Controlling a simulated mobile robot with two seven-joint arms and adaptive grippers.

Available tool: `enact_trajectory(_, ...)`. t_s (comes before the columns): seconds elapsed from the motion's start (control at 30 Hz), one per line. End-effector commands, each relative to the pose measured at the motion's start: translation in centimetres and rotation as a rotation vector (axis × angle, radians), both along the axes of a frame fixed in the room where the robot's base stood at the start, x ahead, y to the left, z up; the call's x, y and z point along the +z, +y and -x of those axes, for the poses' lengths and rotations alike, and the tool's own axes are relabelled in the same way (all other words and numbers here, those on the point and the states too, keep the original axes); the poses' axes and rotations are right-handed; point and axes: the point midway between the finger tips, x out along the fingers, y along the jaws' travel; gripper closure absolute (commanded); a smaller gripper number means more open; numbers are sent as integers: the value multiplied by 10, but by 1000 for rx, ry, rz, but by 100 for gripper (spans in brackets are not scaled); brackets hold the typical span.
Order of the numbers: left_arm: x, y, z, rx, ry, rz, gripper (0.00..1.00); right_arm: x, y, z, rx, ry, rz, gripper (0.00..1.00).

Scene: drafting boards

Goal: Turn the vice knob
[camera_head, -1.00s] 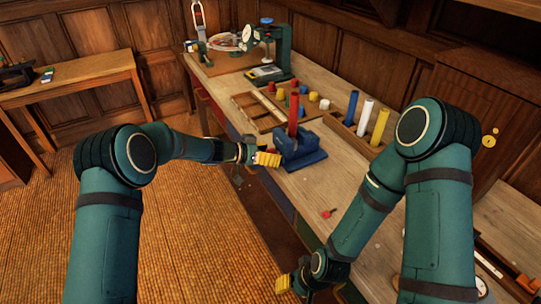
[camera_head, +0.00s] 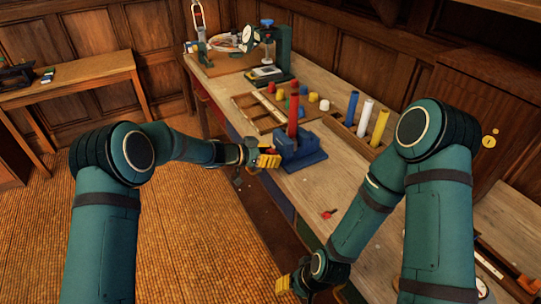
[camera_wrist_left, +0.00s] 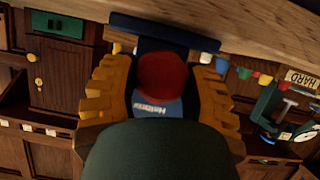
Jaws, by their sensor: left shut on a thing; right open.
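The blue vice (camera_head: 305,158) stands near the front edge of the workbench, with a red cylinder (camera_head: 292,117) upright in it. My left gripper (camera_head: 268,160) is at the vice's left side, its yellow fingers level and shut on the vice knob. My right gripper (camera_head: 284,284) is open, low by the bench's front edge, away from the vice.
The workbench (camera_head: 335,185) has a bare stretch in front of the vice, with a small red item (camera_head: 328,213) on it. Blue, white and yellow cylinders (camera_head: 366,115) stand in a rack to the right. Small coloured pieces and a drill press (camera_head: 282,50) are farther back.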

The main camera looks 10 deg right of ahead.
Motion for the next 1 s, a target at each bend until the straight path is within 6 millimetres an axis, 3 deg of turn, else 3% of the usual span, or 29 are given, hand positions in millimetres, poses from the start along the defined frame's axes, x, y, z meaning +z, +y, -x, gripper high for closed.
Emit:
enact_trajectory(0.5, -4, -1, 2, -1, -322, -134, 88, -37, -1, -6, -4, -15, 3, 53)
enact_trajectory(1.0, -2, 0, 2, -1, -408, -171, 88, -48, -1, -10, -6, -23, 4, 53)
